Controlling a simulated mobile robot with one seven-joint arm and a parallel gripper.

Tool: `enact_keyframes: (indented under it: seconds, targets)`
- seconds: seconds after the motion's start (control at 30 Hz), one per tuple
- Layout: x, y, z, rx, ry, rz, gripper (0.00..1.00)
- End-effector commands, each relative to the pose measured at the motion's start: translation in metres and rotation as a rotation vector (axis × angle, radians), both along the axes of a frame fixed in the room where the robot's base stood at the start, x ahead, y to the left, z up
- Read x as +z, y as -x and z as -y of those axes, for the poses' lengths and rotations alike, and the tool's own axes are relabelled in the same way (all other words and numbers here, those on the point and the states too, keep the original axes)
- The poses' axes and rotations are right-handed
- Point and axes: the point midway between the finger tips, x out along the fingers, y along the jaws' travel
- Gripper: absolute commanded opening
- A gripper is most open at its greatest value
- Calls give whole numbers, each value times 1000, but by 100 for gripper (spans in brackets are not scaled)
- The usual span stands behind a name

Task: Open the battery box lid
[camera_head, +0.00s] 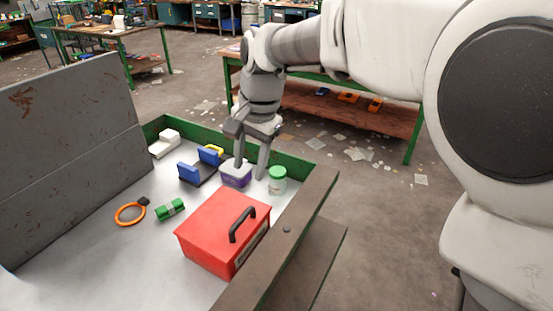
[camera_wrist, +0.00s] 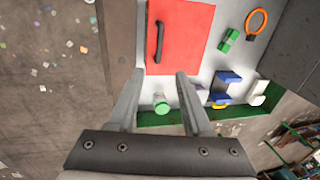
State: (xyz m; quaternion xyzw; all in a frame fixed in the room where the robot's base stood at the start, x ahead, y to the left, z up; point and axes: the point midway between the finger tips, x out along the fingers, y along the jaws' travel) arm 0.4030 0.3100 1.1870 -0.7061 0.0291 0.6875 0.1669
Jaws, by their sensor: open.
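A red box with a black handle on its lid, which looks like the battery box (camera_head: 205,224), stands on the pale belt surface near the front right edge. Its lid looks shut. The black handle (camera_head: 243,225) is raised on top. In the wrist view the red lid (camera_wrist: 188,40) fills the upper middle, with the handle (camera_wrist: 160,42) lying along its left part. My gripper (camera_head: 250,174) is open and points down behind the box, near a purple tub and a green-lidded jar. Nothing shows held between its fingers, and it is apart from the handle.
The purple tub (camera_head: 236,182) and green-lidded jar (camera_head: 277,184) stand just behind the box. A blue clamp-like part (camera_head: 189,174), white block (camera_head: 168,136), green cylinder (camera_head: 170,210) and orange ring (camera_head: 130,222) lie leftward. A grey panel (camera_head: 70,130) rises at left; a brown rail (camera_head: 285,240) borders the right.

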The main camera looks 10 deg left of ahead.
Motion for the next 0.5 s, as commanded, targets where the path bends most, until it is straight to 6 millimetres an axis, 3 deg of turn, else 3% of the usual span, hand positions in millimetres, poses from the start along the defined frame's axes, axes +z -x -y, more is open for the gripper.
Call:
enact_keyframes:
  seconds: [0.5]
  targets:
    - [-105, -5, -18, 2, 4, -4, 50]
